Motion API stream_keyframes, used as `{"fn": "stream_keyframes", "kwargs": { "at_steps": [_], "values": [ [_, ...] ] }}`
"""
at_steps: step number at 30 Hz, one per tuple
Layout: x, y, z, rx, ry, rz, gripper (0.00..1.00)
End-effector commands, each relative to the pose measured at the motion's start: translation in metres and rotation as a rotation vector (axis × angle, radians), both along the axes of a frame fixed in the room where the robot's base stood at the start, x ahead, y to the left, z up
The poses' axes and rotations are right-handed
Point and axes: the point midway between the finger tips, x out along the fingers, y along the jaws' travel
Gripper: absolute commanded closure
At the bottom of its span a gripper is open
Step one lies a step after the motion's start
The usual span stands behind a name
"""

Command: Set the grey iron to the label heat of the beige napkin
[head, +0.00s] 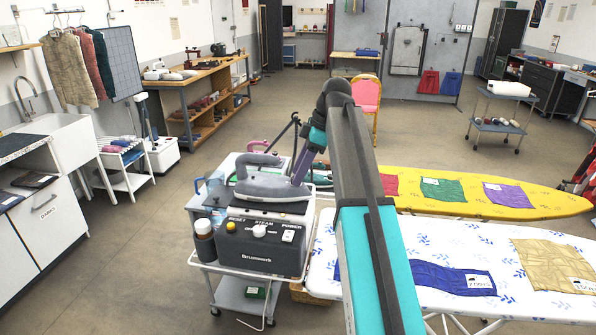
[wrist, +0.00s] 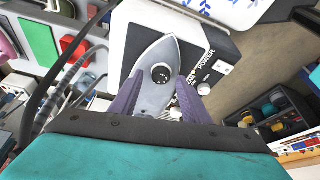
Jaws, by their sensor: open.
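The grey iron (head: 268,186) rests on top of a dark steam station (head: 262,245) labelled Brunnmark, on a cart. In the wrist view the iron (wrist: 154,48) points up the picture, with a round black dial (wrist: 161,74) on it. My gripper (wrist: 159,84) is open, its purple fingers on either side of the iron's body near the dial; I cannot tell whether they touch it. In the head view my gripper (head: 301,168) is at the iron's right end. The beige napkin (head: 548,262) lies on the white ironing board, its label (head: 584,286) too small to read.
A blue napkin (head: 440,277) with a label lies on the same white board (head: 505,306). Behind it, a yellow board (head: 535,202) holds red, green and purple cloths.

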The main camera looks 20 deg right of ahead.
Motion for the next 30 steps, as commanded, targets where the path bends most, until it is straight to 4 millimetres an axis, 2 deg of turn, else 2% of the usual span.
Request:
{"fn": "stream_keyframes", "kwargs": {
  "at_steps": [11,18,30],
  "values": [
    [0.0005,0.0015,-0.0036,0.000,0.000,0.001,0.57],
    [0.0007,0.0017,-0.0034,0.000,0.000,0.001,0.98],
    [-0.0001,0.0036,-0.0030,0.001,-0.001,-0.042,0.99]
  ]
}}
